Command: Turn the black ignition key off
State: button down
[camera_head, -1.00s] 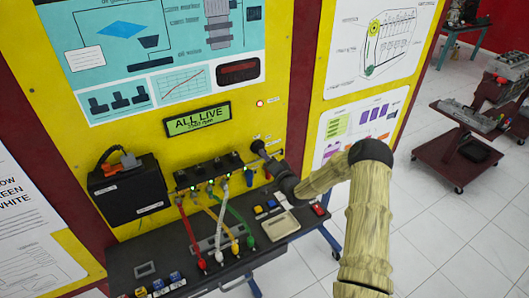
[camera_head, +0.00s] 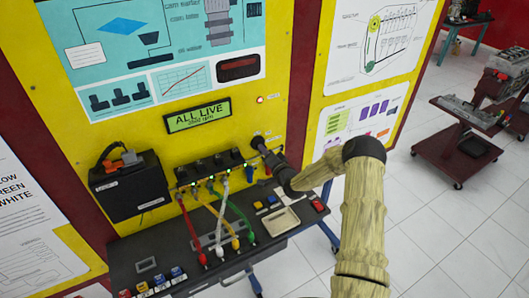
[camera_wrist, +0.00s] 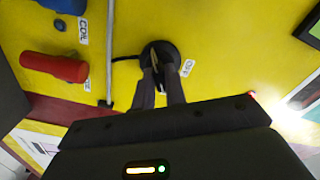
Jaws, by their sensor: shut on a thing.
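The black ignition key sits in a round black switch (camera_wrist: 160,50) on the yellow panel, in the middle of the wrist view. My gripper (camera_wrist: 160,73) is shut on the key, its two dark fingers reaching the switch face. The fingers hide most of the key, so its exact angle is hard to tell. In the head view my gripper (camera_head: 262,149) meets the panel to the right of the row of black coils, and the key is hidden there.
Red, white, yellow and green leads run down to the dark bench (camera_head: 150,250). A small red light (camera_head: 260,99) glows above my gripper. A red cylinder (camera_wrist: 53,67) is beside the switch in the wrist view.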

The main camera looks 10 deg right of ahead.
jog(key=shift+f+b, duration=0.15)
jog(key=shift+b, duration=0.35)
jog(key=shift+n+b, duration=5.9)
jog(key=shift+b, duration=3.7)
jog(key=c, duration=1.4)
grip_release()
jog(key=shift+c, duration=0.2)
